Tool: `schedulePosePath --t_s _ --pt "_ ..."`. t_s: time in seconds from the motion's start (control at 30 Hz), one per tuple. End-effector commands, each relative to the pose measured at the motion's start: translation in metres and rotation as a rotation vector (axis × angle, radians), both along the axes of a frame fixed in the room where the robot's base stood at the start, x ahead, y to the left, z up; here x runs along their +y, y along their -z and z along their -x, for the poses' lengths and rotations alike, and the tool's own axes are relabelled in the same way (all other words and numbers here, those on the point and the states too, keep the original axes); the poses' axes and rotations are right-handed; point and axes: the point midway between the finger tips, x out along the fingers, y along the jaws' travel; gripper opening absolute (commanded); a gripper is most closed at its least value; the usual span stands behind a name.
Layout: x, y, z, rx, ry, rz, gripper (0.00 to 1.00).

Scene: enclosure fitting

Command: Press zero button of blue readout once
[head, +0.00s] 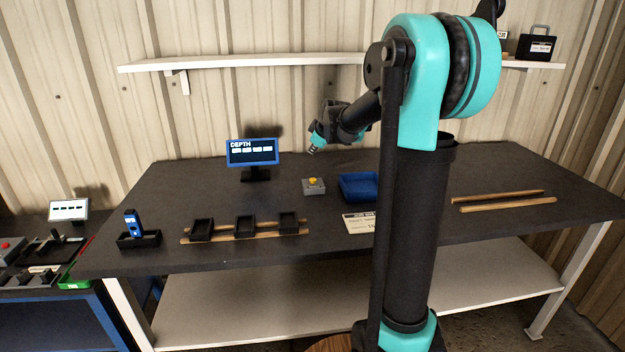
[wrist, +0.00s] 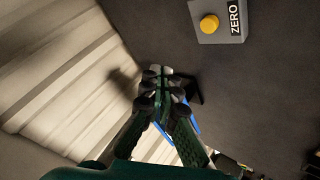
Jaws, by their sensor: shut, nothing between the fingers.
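The blue readout (head: 252,152), a blue-framed screen headed DEPTH, stands on a black foot at the back of the dark table. A small grey box with a yellow button (head: 313,182) sits to its right. In the wrist view the yellow button (wrist: 209,24) is at the top right, with the label ZERO beside it. My gripper (head: 313,150) is shut and empty, above the table and behind the button box in the head view. In the wrist view my gripper (wrist: 160,75) is apart from the button and partly covers the blue readout (wrist: 188,148).
A blue tray (head: 358,187) stands right of the button box. Several black holders (head: 245,226) rest on wooden strips at the front left. A blue device (head: 131,222) stands in a black holder (head: 139,240). A white card (head: 359,223) lies near the front. A shelf (head: 250,62) runs behind.

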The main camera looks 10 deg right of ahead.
Motion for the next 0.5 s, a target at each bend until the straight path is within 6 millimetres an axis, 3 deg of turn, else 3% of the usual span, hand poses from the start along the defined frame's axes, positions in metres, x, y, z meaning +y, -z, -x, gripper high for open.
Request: schedulePosePath --t_s 0.5 --pt "-0.0001 0.0078 -0.0011 -0.001 0.000 0.001 0.00"
